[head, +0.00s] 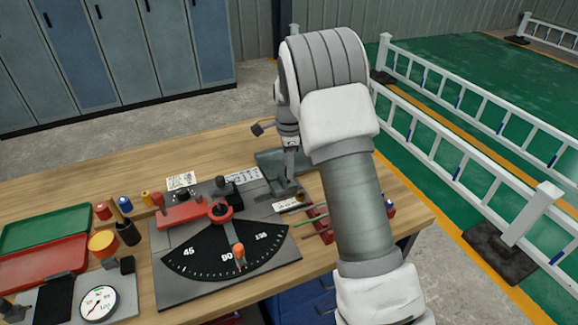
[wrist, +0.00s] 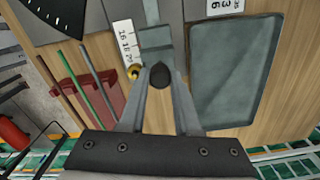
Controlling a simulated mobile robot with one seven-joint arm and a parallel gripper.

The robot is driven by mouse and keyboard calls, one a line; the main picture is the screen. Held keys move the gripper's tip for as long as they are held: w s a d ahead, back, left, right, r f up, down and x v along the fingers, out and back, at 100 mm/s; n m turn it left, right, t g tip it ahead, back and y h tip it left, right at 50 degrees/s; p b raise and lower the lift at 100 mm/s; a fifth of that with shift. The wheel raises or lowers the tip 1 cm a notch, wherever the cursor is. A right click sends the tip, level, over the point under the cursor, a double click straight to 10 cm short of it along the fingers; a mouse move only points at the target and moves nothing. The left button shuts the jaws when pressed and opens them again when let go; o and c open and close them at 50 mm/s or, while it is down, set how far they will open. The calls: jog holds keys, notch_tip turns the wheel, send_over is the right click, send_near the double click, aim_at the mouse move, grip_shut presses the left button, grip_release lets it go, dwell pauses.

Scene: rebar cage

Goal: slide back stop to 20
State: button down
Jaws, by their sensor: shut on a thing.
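My gripper (wrist: 158,62) is shut on the back stop (wrist: 156,38), a grey block on a grey rail, in the wrist view. A dark round knob (wrist: 160,77) shows between the fingers. A white scale strip (wrist: 125,45) lies beside the block on its left, with 16, 18 and part of a further number readable. The exact reading at the stop cannot be told. In the head view my gripper (head: 290,160) reaches down at the right of the bench, and my arm hides part of the area there.
A grey tray (wrist: 232,75) lies right of the gripper in the wrist view. A red rack (wrist: 95,92) with thin rods stands to the left. In the head view, a black angle dial (head: 205,250) with an orange-tipped lever (head: 239,255) is left of my arm.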

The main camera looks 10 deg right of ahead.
dwell(0.3)
jog(key=shift+w+d, duration=0.25)
jog(key=shift+d, duration=0.85)
jog(key=c, duration=0.6)
grip_release()
jog(key=shift+a, duration=0.1)
notch_tip(320, 180, up, 18)
jog(key=shift+f+p, duration=0.25)
jog(key=shift+p, duration=0.55)
